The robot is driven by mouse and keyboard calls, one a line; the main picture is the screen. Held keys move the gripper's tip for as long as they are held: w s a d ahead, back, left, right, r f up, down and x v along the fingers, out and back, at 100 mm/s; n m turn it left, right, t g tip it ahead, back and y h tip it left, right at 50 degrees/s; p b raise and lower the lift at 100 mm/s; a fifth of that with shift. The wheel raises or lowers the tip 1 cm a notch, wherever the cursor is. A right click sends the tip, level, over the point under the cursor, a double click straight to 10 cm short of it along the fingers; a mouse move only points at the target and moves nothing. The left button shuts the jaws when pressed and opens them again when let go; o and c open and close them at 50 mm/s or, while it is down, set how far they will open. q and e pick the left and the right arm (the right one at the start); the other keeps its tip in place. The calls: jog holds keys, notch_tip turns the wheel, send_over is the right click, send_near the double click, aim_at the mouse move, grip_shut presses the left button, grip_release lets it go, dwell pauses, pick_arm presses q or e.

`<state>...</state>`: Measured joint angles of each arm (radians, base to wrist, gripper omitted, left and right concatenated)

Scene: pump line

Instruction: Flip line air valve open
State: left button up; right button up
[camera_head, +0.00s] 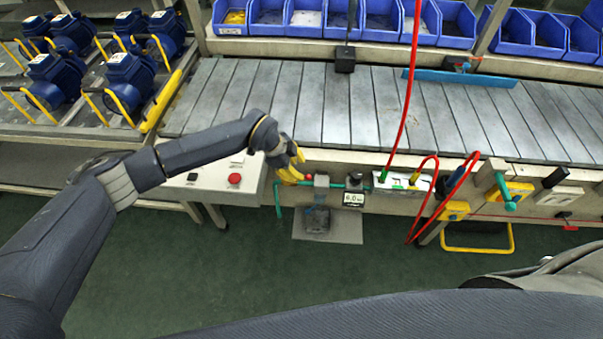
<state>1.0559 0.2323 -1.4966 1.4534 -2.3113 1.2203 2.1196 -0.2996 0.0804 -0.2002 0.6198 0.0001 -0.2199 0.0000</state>
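A teal air pipe (337,185) runs along the front edge of the conveyor. A grey valve-like block (321,182) sits on it, left of a small gauge (353,199) with a digital reading of about 6.0. My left gripper (295,172) has yellow fingers and is at the left end of this pipe, just left of the grey block. Its fingers cover that part of the pipe, so any lever there is hidden. I cannot tell whether the fingers touch it or how far apart they are. My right gripper is not in view.
A control box with a red button (234,179) lies under my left forearm. Red hoses (407,100) hang at the right of the gauge. Several blue pumps (127,75) stand at left. Blue bins (266,16) line the back. The slatted conveyor (300,95) is mostly clear.

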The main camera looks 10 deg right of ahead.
pick_arm(q)
jog(key=v, duration=0.6)
jog(key=shift+r, duration=0.25)
jog(key=shift+a, duration=0.1)
